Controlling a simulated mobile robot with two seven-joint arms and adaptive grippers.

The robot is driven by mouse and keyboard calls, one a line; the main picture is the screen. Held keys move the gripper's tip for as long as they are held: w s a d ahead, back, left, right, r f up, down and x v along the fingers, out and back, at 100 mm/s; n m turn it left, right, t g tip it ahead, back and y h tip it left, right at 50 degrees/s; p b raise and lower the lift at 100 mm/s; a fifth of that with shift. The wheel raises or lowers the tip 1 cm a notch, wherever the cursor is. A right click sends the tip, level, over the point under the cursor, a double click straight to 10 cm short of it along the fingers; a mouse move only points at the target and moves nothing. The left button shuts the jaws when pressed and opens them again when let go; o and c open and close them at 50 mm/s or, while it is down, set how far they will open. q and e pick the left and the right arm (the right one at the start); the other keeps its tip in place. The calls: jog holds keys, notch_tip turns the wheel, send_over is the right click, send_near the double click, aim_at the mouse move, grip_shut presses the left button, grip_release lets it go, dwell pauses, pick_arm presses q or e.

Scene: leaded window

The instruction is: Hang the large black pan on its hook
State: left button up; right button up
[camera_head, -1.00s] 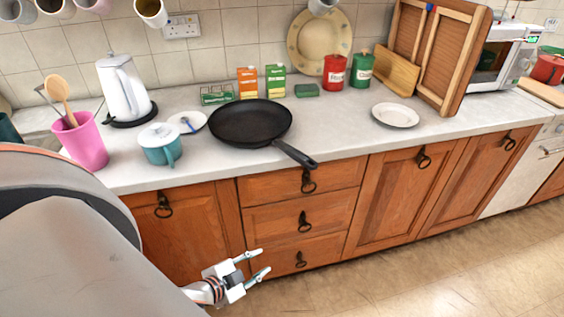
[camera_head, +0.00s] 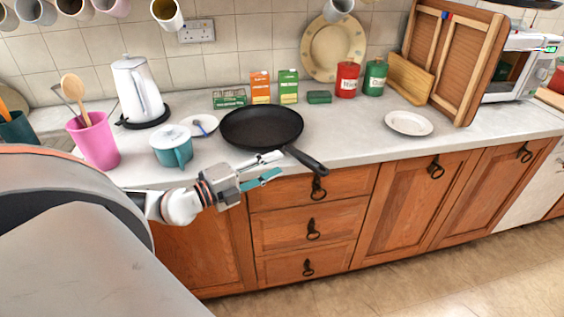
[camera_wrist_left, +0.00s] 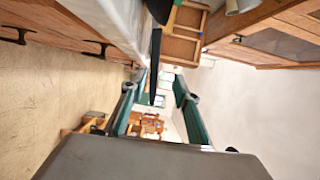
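The large black pan (camera_head: 262,126) lies flat on the counter, its handle (camera_head: 308,162) pointing to the front right and reaching over the counter's front edge. My left gripper (camera_head: 281,164) is open and empty, just left of the handle in the head view, near the counter's front edge. In the left wrist view its two teal fingers (camera_wrist_left: 157,92) are spread apart, and the dark handle (camera_wrist_left: 155,65) shows in the gap between them. I cannot tell how far ahead the handle is. No pan hook can be made out. My right gripper is not in view.
A teal lidded pot (camera_head: 172,147), a pink utensil pot (camera_head: 94,140) and a white kettle (camera_head: 137,90) stand left of the pan. Cartons (camera_head: 288,87) and canisters (camera_head: 347,80) stand behind it. A white plate (camera_head: 408,123) lies to the right. Mugs (camera_head: 167,13) hang above.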

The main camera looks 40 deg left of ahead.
aim_at(301, 154)
pick_arm(q)
jog(key=b+x, duration=0.1)
jog(key=x, duration=0.6)
jog(key=shift+w, duration=0.2)
jog(key=shift+x, duration=1.15)
jog(key=shift+f, duration=0.1)
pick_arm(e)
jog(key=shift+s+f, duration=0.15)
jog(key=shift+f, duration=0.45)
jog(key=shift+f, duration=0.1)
pick_arm(q)
grip_shut()
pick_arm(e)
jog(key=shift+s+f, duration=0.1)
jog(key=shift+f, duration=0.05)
